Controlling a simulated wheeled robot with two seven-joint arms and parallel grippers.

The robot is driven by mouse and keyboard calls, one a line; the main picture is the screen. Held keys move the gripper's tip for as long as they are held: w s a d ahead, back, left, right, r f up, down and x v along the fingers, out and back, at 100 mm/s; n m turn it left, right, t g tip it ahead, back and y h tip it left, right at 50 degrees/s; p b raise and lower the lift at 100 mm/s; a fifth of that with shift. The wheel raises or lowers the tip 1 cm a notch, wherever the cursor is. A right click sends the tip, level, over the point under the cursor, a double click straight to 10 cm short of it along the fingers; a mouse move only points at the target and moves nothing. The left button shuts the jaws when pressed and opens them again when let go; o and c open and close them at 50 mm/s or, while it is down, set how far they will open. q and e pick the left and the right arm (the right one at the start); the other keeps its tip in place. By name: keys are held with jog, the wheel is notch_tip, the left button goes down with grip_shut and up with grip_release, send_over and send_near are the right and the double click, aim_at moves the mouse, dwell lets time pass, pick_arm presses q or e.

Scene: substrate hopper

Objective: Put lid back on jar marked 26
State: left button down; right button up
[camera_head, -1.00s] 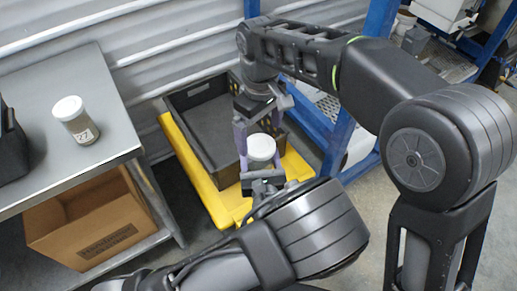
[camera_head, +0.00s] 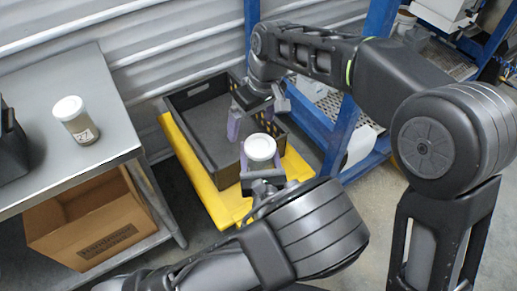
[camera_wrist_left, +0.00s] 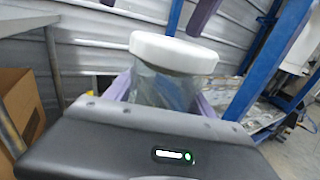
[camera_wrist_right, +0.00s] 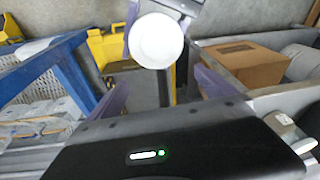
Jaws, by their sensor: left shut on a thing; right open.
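My left gripper (camera_head: 262,178) is shut on a clear glass jar (camera_wrist_left: 163,88), its fingers on either side of the glass. A white lid (camera_head: 260,148) sits on the jar's mouth; it also shows in the left wrist view (camera_wrist_left: 173,52) and, face on, in the right wrist view (camera_wrist_right: 157,40). I cannot see any number on this jar. My right gripper (camera_head: 254,122) is open and empty, just beyond the lid and apart from it; its fingers point toward the lid.
Another white-lidded jar, marked 27 (camera_head: 78,123), stands on the grey table (camera_head: 60,160) at left. A cardboard box (camera_head: 95,225) is on the shelf below. A black crate (camera_head: 205,130) rests on a yellow base (camera_head: 228,203). A blue rack frame (camera_head: 335,135) stands at right.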

jog(key=w+d+f+m+t, duration=0.1)
jog(key=w+d+f+m, duration=0.2)
jog(key=w+d+f, duration=0.35)
jog(key=w+d+f+m+t, duration=0.2)
jog(key=w+d+f, duration=0.15)
jog(key=f, duration=0.55)
pick_arm(q)
jog(key=shift+w, duration=0.1)
pick_arm(e)
jog(key=s+d+f+m+g+y, duration=0.1)
jog(key=s+d+f+m+g, duration=0.2)
jog(key=s+f, duration=1.25)
jog(key=s+f+m+y, duration=0.1)
jog(key=s+f+m, duration=0.1)
jog(key=s, duration=1.5)
jog(key=shift+s+d+f+m, duration=0.15)
jog(key=shift+s+f+m, duration=0.15)
jog(key=shift+f, duration=0.45)
